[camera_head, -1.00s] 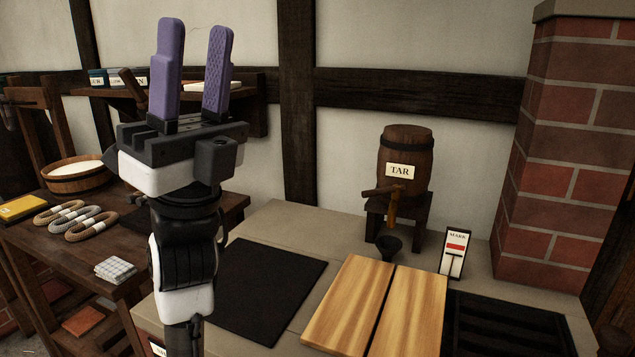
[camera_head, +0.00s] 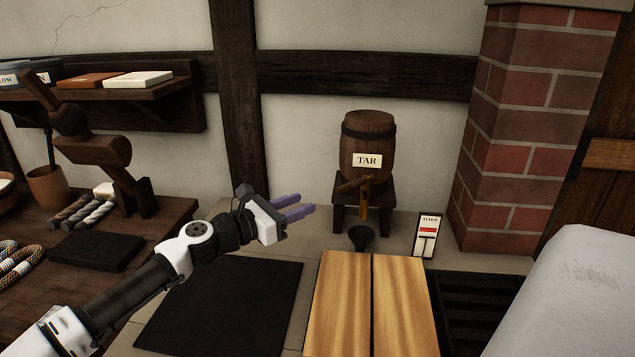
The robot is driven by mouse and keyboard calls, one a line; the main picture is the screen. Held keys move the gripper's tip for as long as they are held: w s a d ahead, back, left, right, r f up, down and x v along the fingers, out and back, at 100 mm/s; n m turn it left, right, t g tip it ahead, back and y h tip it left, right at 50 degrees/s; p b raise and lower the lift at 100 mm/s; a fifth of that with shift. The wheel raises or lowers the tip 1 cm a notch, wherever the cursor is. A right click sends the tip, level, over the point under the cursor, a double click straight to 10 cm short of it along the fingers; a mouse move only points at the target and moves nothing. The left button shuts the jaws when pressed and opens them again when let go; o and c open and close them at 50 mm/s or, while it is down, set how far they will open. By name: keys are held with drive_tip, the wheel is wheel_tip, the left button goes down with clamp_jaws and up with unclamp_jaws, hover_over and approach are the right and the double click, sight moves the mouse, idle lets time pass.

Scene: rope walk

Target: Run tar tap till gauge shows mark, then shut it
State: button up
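A dark wooden barrel labelled TAR (camera_head: 368,135) stands on a small wooden stand against the wall. A wooden tap (camera_head: 364,199) sticks out low on its front, its lighter brown handle hanging down. A black funnel-like cup (camera_head: 361,238) is below the tap. To the right stands a white gauge card labelled MARK (camera_head: 428,235), with a red band and a dark slider below the band. No tar stream shows. My gripper (camera_head: 303,207) is left of the tap, purple fingers pointing right towards it, apart from it. The fingers show a gap, with nothing between them.
Two light wooden boards (camera_head: 342,300) lie in front of the funnel. A black mat (camera_head: 225,305) lies left of them and a dark slotted tray (camera_head: 475,310) right. A brick pillar (camera_head: 510,130) stands at right. A bench with rope coils (camera_head: 18,262) is at left.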

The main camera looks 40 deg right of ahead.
drive_tip(key=p, duration=0.4)
approach(363, 180)
drive_tip(key=d, duration=0.5)
drive_tip(key=shift+w+d+f, duration=0.2)
drive_tip(key=shift+d+f, duration=0.05)
clamp_jaws()
